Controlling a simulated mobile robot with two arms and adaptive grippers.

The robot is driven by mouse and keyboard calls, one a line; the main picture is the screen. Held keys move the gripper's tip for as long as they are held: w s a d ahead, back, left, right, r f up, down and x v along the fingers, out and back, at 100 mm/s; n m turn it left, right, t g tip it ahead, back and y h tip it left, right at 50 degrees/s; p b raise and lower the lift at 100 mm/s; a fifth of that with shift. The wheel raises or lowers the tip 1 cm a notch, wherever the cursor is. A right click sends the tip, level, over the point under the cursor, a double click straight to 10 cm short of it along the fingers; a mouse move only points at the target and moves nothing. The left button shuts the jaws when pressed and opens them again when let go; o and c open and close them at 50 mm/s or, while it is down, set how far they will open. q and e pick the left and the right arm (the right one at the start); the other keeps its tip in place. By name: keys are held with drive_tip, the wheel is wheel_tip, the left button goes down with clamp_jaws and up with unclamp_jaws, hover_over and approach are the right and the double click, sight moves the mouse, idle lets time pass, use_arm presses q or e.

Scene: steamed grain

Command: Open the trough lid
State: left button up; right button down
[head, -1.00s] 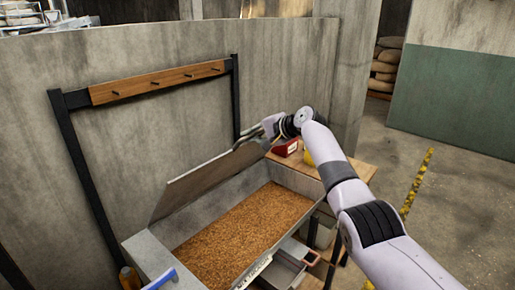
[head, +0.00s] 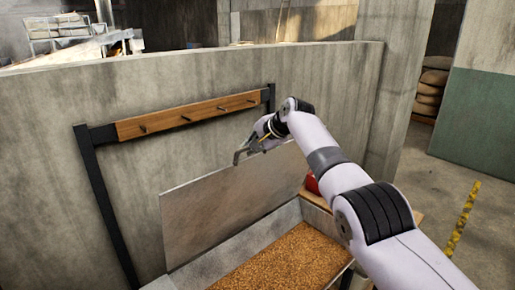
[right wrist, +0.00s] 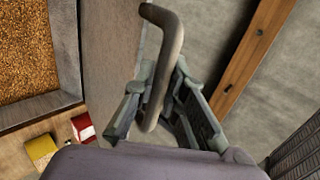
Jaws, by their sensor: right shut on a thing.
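The trough lid (head: 232,205) is a flat grey panel standing nearly upright at the back of the trough (head: 232,246). The trough is open below it and holds brown grain (head: 285,264). My right gripper (head: 247,150) is at the lid's upper edge, shut on the lid handle. In the right wrist view the bent metal handle (right wrist: 168,40) passes between the gripper's fingers (right wrist: 158,98), with the lid face (right wrist: 108,45) beside it. My left gripper is not in view.
A concrete wall (head: 60,180) stands behind the lid, with a wooden peg rail (head: 190,115) on a black frame. A red item (right wrist: 83,126) and a yellow item (right wrist: 40,148) sit on a wooden surface beside the trough. Open floor lies to the right.

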drive_tip(key=shift+w+r, duration=0.1)
drive_tip(key=shift+w, duration=0.05)
drive_tip(key=shift+a, duration=0.1)
drive_tip(key=c, duration=1.6)
unclamp_jaws()
drive_tip(key=v, duration=1.2)
drive_tip(key=shift+w, duration=0.1)
